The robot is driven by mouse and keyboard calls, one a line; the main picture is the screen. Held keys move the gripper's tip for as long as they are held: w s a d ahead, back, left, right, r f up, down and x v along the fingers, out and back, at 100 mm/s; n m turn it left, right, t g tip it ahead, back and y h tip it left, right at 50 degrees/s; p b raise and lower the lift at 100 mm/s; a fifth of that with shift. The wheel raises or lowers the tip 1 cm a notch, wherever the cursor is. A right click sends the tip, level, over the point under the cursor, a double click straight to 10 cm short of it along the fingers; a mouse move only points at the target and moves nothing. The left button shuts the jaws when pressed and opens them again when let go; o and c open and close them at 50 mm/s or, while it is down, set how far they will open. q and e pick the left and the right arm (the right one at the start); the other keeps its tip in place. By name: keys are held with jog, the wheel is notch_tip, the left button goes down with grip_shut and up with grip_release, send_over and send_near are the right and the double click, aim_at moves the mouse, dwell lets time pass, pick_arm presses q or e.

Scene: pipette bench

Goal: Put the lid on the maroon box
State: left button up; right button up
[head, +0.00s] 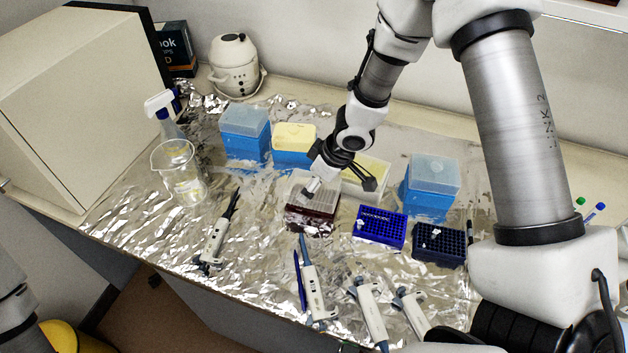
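The maroon box (311,221) stands on the foil in the middle of the bench. A translucent, greyish lid (298,187) is over its top and appears to rest on it; whether it is fully seated I cannot tell. My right gripper (341,184) is just above and to the right of the lid. Its fingers are spread, one over the lid and the other to the right of it, and I see nothing held between them. My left gripper is out of view; only part of my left arm shows at the left edge.
Blue racks (379,229) and (438,245) stand right of the box. A clear-walled yellow box (377,170) is behind my gripper. Lidded blue boxes (244,149) and (428,200) stand farther out. Several pipettes (312,281) lie in front. A beaker (180,184) is at left.

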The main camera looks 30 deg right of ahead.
jog(key=shift+w+d+f, duration=0.1)
jog(key=shift+f, duration=0.05)
jog(key=shift+f, duration=0.1)
jog(key=shift+f+b, duration=0.65)
jog(key=shift+f, duration=0.05)
jog(key=shift+f+b, duration=0.35)
jog(key=shift+f, duration=0.1)
dwell(0.3)
jog(key=o, duration=0.7)
jog(key=shift+c, duration=0.2)
